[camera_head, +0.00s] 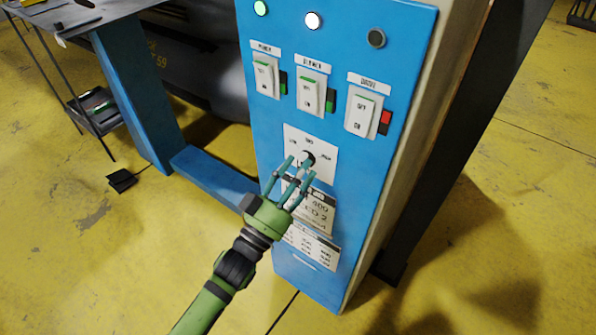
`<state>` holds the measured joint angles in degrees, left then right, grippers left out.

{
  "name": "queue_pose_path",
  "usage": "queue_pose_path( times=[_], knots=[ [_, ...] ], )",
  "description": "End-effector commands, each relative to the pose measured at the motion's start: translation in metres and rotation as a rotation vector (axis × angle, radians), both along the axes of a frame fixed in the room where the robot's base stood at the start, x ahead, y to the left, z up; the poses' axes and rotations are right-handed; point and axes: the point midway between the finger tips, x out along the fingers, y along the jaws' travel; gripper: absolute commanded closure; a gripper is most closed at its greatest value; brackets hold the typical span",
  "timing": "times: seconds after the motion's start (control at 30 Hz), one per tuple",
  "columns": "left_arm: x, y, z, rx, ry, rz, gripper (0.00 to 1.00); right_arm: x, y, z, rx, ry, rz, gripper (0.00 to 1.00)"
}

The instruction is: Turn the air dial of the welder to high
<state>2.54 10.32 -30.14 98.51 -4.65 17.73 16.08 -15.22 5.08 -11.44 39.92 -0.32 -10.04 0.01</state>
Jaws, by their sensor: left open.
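The welder (345,230) is a tall blue cabinet with a control panel facing me. Its air dial (307,158) is a small black knob on a white plate (326,172) with position labels around its upper edge, too small to read surely. My left gripper (299,167) is green with teal fingers and comes up from the lower left. Its fingers are open, with the tips at or just in front of the dial's lower side. I cannot tell whether they touch it. The fingers hide part of the plate and the dial's pointing direction. My right gripper is not in view.
Above the dial are three rocker switches, the left (265,77), middle (311,91) and right (362,111), with lamps above them. White label plates (318,209) sit below the dial. A blue-legged table (140,95) stands at left. The yellow floor at right is mostly clear.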

Motion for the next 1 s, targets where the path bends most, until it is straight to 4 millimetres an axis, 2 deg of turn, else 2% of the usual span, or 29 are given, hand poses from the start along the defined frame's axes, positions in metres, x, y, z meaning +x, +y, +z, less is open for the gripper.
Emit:
queue_pose_path(
  times=[0.1, 0.17, 0.2, 0.23, 0.67, 1.0],
  knots=[
    [-0.0001, 0.0001, -0.0003, 0.000, 0.000, 0.000, 0.52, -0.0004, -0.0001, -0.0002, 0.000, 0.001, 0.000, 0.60],
    [-0.0001, 0.0001, -0.0004, 0.000, 0.000, 0.000, 0.76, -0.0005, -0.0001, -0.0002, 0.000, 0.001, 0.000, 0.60],
    [-0.0001, 0.0002, -0.0004, 0.000, 0.000, 0.000, 0.92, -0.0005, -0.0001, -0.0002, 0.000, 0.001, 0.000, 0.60],
    [-0.0002, 0.0003, -0.0003, 0.000, 0.000, 0.000, 1.00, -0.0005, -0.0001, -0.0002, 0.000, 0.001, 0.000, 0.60],
    [0.0002, 0.0010, -0.0001, 0.033, -0.024, 0.000, 1.00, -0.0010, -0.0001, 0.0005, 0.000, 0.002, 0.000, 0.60],
    [0.0018, 0.0028, 0.0008, 0.215, -0.159, 0.000, 1.00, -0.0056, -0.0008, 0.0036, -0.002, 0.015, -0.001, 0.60]
  ],
)
